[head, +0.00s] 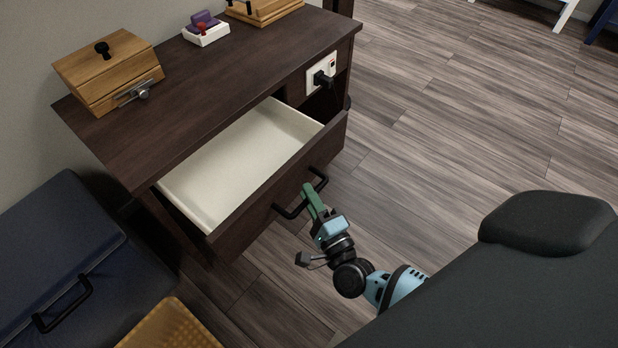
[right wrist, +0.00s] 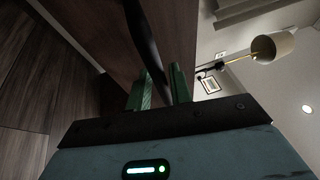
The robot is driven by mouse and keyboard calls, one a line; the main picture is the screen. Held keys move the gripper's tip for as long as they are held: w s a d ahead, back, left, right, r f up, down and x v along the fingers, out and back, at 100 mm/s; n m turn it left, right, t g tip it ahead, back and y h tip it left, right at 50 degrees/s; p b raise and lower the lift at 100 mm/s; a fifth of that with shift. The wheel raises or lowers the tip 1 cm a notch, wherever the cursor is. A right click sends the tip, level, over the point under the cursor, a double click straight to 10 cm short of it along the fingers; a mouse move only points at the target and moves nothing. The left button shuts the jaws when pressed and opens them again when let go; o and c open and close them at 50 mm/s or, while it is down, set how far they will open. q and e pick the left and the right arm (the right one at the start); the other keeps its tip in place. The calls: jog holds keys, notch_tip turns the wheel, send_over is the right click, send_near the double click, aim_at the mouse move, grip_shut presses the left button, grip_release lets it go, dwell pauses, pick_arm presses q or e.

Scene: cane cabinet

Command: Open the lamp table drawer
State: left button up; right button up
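The dark wood lamp table (head: 190,95) stands against the wall at the left of the head view. Its drawer (head: 240,165) is pulled well out, showing an empty cream interior. The black bar handle (head: 292,212) is on the drawer's front, and it also shows in the right wrist view (right wrist: 146,38). My right gripper (head: 308,190) has its green fingers on either side of the handle bar, and they look closed on it; in the right wrist view the bar runs between the fingers (right wrist: 160,82). My left gripper is out of view.
A wooden box (head: 110,70), a small white tray with a purple item (head: 206,34) and another wooden piece stand on the tabletop. A navy case (head: 60,250) and a yellow basket (head: 170,325) are at the lower left. Open floor lies to the right.

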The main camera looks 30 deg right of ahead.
jog(key=shift+o, duration=1.1)
jog(key=s+f, duration=0.1)
jog(key=s, duration=0.6)
jog(key=shift+s+a+f+p, duration=0.2)
jog(key=shift+s+p, duration=0.15)
jog(key=shift+p, duration=0.1)
